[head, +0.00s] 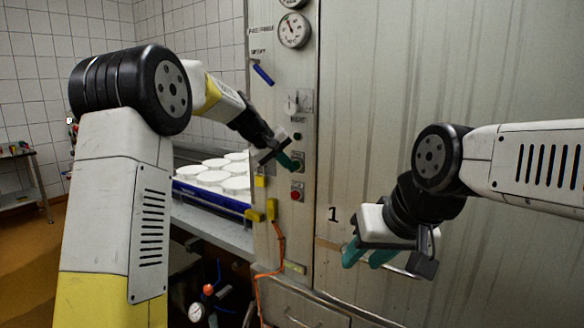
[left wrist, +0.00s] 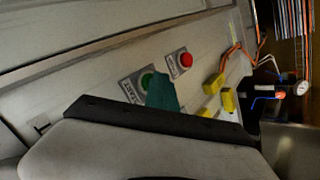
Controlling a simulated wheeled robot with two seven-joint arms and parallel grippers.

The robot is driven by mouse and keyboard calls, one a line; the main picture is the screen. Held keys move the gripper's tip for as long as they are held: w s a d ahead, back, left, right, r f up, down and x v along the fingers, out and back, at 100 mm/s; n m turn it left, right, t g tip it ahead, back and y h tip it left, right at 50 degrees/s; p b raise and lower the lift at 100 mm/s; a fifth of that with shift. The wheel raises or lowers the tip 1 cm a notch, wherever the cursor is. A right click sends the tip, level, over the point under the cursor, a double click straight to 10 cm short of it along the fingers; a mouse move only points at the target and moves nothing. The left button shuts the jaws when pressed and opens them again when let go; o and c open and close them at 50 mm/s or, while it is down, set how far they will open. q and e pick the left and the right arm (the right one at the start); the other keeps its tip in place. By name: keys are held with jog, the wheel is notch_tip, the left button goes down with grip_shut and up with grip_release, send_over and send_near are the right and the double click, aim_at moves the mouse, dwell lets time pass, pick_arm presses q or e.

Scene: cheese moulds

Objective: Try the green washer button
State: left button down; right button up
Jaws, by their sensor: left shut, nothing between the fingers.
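The green button (left wrist: 147,80) sits on a plate marked START in the left wrist view. The teal fingers of my left gripper (left wrist: 163,93) are shut, empty, and cover part of it. In the head view my left gripper (head: 287,161) is at the control panel, with its tips at the START plate and hiding most of the button. I cannot tell whether the tips touch it. My right gripper (head: 368,254) is in front of the large metal door, with its teal fingers apart and nothing between them.
A red button (head: 297,191) is just below, also in the left wrist view (left wrist: 186,60). Yellow blocks (head: 257,215) and an orange cable (head: 258,290) are lower on the panel. A blue tray (head: 212,197) of white moulds stands left. Gauges (head: 294,30) are above.

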pick_arm(q)
jog(key=shift+s, duration=0.1)
jog(key=shift+s+a, duration=0.5)
jog(key=shift+s, duration=0.1)
jog(key=shift+s+a, duration=0.1)
jog(key=shift+s+a, duration=0.7)
jog(key=shift+s, duration=0.3)
jog(key=shift+s+a, duration=0.65)
jog(key=shift+s, duration=0.3)
